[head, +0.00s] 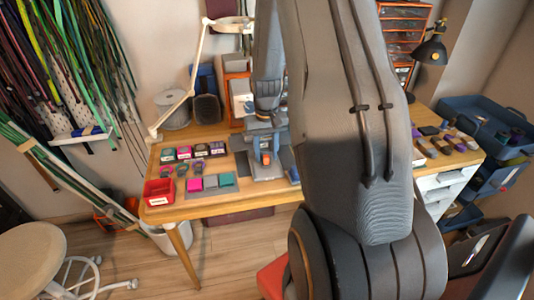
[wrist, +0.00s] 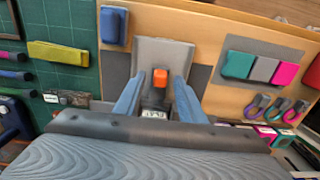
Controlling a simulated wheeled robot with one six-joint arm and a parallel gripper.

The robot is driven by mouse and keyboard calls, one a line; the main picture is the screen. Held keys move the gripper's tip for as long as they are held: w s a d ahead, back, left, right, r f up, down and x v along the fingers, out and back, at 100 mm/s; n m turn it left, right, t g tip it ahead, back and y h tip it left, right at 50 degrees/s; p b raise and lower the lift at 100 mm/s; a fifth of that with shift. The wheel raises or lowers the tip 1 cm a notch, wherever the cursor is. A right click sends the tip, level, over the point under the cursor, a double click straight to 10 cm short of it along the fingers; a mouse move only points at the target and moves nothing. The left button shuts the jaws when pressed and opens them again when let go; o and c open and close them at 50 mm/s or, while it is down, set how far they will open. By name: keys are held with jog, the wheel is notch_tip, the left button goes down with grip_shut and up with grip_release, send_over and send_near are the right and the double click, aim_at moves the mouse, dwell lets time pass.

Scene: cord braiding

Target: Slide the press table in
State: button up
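The press table appears to be the light grey plate (wrist: 165,50) lying on the wooden worktop, with an upright orange tab (wrist: 160,77) on it. The plate also shows in the head view (head: 268,173), partly hidden by my gripper. My gripper (wrist: 157,82) points down over the plate, its two blue-grey fingers apart on either side of the orange tab. Gaps show between the tab and both fingers. In the head view my gripper (head: 266,155) is over the front middle of the worktop. The rest of the press is largely hidden by my arm.
Pink, grey and teal blocks (head: 212,184) sit left of the plate, with a red tray (head: 159,192) at the corner. In the wrist view a small blue block (wrist: 113,25) lies close beside the plate, near a green mat (wrist: 60,20). A lamp (head: 193,70) stands at the back left.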

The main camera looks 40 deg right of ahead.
jog(key=shift+r, duration=0.15)
jog(key=shift+r+b, duration=0.75)
jog(key=shift+r, duration=3)
jog(key=shift+c, duration=0.2)
